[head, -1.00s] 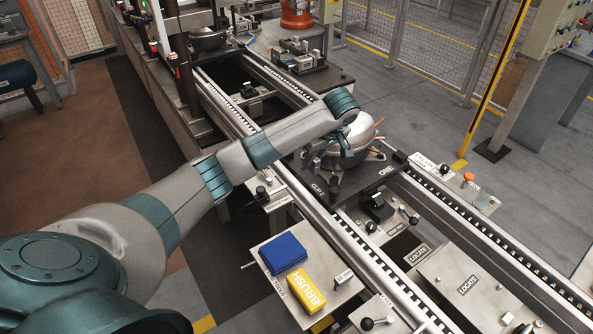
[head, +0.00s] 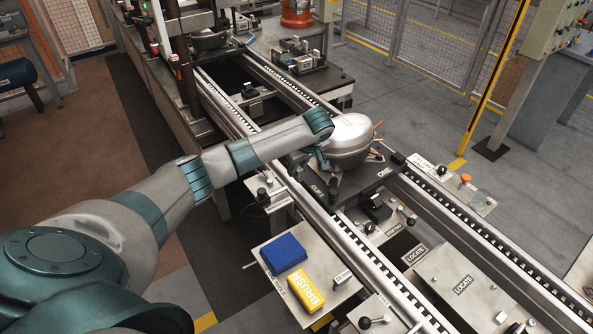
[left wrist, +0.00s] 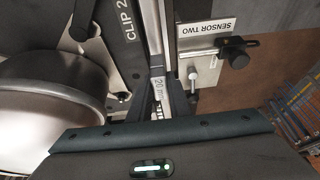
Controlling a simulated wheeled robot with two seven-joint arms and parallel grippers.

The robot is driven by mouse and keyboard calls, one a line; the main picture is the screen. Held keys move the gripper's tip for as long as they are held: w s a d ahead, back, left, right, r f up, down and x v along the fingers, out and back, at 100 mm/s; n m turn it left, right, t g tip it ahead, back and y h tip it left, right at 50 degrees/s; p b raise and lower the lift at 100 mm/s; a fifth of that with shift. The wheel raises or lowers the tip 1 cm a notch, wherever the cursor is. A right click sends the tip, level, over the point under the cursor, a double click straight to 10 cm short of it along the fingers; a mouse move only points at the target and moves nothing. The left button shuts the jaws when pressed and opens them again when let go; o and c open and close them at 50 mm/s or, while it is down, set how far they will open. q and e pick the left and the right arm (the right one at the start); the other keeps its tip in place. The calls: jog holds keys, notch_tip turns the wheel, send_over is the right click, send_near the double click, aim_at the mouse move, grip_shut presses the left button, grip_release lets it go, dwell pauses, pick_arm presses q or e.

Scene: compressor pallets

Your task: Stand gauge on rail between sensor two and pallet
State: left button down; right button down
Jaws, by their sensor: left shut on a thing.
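My left gripper (head: 321,164) is low beside the silver compressor on the pallet (head: 385,183), above the near rail. In the left wrist view my gripper (left wrist: 161,108) is shut on a pale gauge (left wrist: 160,86) marked 20 mm. The gauge is between the dark pallet edge (left wrist: 118,20), with its CLIP 2 label, and the sensor two bracket (left wrist: 205,55). Whether the gauge touches the rail (left wrist: 156,40) cannot be told. The gauge is hidden in the head view. My right gripper is out of view.
The compressor's silver dome (head: 350,138) stands close to my left gripper. A shelf (head: 310,294) in front holds a blue block (head: 283,253), a yellow brush block (head: 307,289) and a piece marked 10 mm (head: 342,276). The far rail (head: 470,232) runs beyond the pallet.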

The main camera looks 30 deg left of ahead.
aim_at(296, 175)
pick_arm(q)
jog(key=shift+f, duration=0.9)
jog(key=shift+f, duration=0.55)
jog(key=c, duration=1.6)
grip_release()
jog(key=shift+s, duration=0.2)
jog(key=shift+c, duration=0.2)
jog(key=shift+d, duration=0.1)
jog(key=shift+w+r, duration=0.1)
